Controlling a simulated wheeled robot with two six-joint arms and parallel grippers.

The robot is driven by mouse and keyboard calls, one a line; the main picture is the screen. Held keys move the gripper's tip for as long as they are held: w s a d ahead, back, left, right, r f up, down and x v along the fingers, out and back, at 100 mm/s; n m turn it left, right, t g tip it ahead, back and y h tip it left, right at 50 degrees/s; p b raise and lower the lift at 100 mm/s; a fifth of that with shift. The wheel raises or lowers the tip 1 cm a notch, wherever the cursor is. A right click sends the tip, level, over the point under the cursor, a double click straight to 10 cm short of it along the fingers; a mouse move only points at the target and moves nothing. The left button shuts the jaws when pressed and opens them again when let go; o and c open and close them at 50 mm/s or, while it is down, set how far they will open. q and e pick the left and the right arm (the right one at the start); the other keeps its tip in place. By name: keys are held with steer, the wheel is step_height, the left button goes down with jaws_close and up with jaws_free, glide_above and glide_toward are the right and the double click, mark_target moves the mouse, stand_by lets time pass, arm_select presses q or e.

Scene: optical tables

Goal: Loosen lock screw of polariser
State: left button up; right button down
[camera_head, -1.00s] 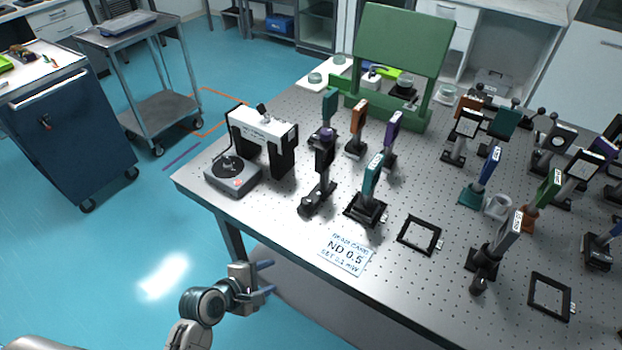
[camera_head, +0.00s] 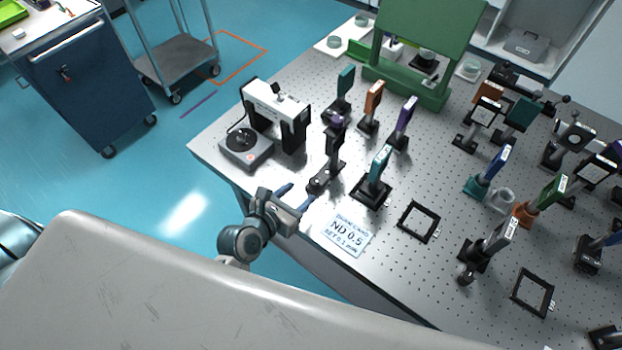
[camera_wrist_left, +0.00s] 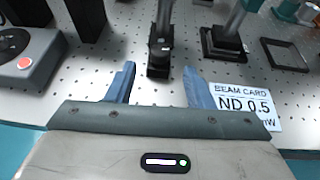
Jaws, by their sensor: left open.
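A black mount with a purple top (camera_head: 335,146) stands on the near left part of the optical table (camera_head: 222,143); I cannot tell for sure that it is the polariser. Its black base (camera_head: 323,178) reaches toward the table's near edge. My left gripper (camera_head: 301,193) is open and empty at that edge, just short of the base. In the left wrist view, the black base (camera_wrist_left: 159,55) stands ahead, between the lines of the two blue fingers (camera_wrist_left: 159,72), apart from them. No lock screw can be made out. My right gripper is not in view.
A device with a grey box and red button (camera_head: 247,147) stands left of the mount. A teal plate on a black base (camera_head: 377,178) is close on the right. A beam card reading ND 0.5 (camera_head: 345,233) lies flat by the near edge. Several other mounts crowd the right.

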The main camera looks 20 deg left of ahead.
mark_target(313, 182)
arm_select(q)
steer(key=p+x, duration=0.1)
steer(key=x, duration=0.5)
steer(key=shift+w+d+f, duration=0.15)
steer(key=shift+w, duration=0.15)
steer(key=shift+c, duration=0.2)
steer(key=c, duration=1)
